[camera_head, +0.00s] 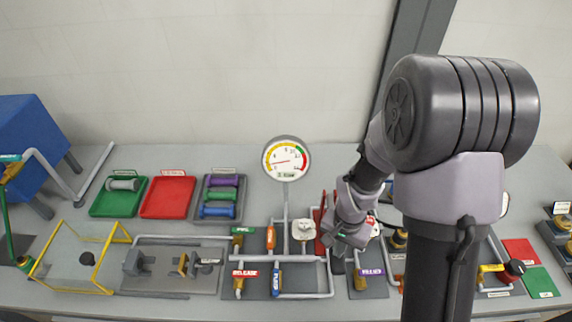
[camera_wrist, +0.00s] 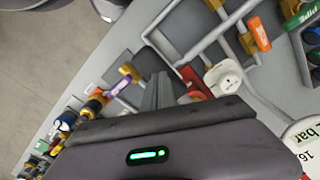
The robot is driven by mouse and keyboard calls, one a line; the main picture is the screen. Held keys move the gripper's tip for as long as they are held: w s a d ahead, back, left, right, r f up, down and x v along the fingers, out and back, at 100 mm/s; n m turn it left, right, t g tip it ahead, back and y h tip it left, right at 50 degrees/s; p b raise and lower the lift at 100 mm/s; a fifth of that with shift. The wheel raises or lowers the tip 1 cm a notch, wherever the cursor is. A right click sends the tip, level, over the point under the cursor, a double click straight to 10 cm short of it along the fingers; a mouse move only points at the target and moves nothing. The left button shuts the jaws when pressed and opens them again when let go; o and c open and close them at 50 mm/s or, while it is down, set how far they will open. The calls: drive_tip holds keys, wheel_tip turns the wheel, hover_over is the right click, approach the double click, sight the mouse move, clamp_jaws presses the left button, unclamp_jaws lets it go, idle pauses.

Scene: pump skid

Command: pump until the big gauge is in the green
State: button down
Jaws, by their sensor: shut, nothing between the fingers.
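The big gauge (camera_head: 287,158) stands on a thin post at the back middle. Its red needle points left, toward the yellow arc. The green arc is at the upper right of the dial, away from the needle. In the wrist view only part of the dial (camera_wrist: 305,140) shows at the right edge. My gripper (camera_head: 340,241) is shut and empty, low over the pipework beside an upright red part (camera_head: 322,228). The red part also shows in the wrist view (camera_wrist: 194,82), just right of my fingers (camera_wrist: 158,92). I cannot tell which part is the pump lever, or whether my fingers touch anything.
A white round fitting (camera_head: 303,230), an orange handle (camera_head: 270,237), a blue handle (camera_head: 276,278) and a red RELEASE tag (camera_head: 245,273) sit left of my gripper. A purple-tagged valve (camera_head: 370,272) is close on its right. Trays stand farther left. My arm hides part of the right side.

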drive_tip(key=shift+f+b, duration=0.35)
drive_tip(key=shift+f, duration=0.3)
wheel_tip(320, 180, up, 9)
drive_tip(key=p, duration=0.6)
drive_tip(key=shift+p, duration=0.35)
drive_tip(key=shift+w, duration=0.1)
wheel_tip(320, 180, down, 9)
drive_tip(key=b, duration=0.9)
drive_tip(key=shift+f, duration=0.1)
wheel_tip(320, 180, up, 9)
drive_tip(key=p, duration=0.7)
